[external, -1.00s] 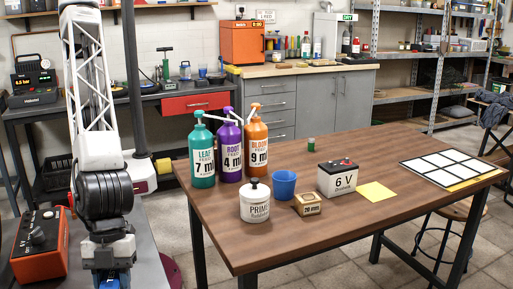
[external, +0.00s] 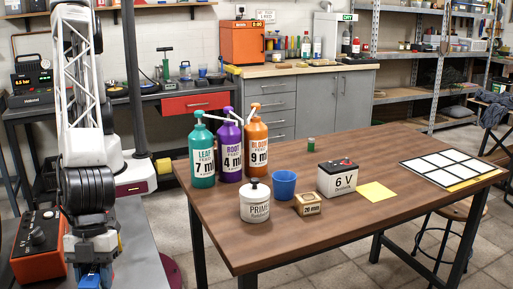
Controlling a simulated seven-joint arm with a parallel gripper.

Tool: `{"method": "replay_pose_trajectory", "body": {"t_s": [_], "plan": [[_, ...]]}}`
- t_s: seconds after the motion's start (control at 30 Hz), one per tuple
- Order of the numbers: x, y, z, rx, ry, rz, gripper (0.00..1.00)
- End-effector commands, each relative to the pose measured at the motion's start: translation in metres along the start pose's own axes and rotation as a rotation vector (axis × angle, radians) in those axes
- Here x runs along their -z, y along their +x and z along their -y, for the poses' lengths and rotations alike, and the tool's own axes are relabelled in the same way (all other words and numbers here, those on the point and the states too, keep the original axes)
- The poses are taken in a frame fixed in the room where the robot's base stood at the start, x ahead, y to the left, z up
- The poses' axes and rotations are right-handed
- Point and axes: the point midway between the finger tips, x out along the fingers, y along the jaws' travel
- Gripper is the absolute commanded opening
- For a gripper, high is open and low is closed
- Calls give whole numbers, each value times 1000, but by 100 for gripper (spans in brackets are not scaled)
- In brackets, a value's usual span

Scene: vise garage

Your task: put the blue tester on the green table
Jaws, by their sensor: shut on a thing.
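My gripper (external: 93,266) is at the bottom left of the external view, low over the grey bench beside the orange box. It is shut on a blue thing, taken to be the blue tester (external: 93,280), which is partly cut off by the lower picture edge. The tester's face and lower end are hidden, and I cannot tell whether it touches anything. No green table is seen in this view; the large table (external: 370,210) has a brown wooden top.
The orange box with a dial (external: 38,245) stands close left of my gripper. The brown table holds several pump bottles (external: 230,150), a white jar (external: 255,203), a blue cup (external: 283,184) and a 6 V battery (external: 337,180). Grey bench (external: 140,240) is bare right of my gripper.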

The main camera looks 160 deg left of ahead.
Motion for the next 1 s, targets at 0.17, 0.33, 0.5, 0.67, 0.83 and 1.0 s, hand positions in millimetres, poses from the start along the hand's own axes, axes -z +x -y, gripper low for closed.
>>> {"method": "replay_pose_trajectory", "body": {"t_s": [0.17,0.33,0.5,0.67,0.83,1.0], "plan": [[-13,-8,-38,-7,19,-1,8],[-28,-14,-74,-15,37,0,8],[-42,-21,-103,-21,53,-2,8],[-51,-24,-120,-26,60,-1,8],[-56,-25,-128,-28,65,-1,8],[-57,-26,-130,-28,66,-1,8]]}}
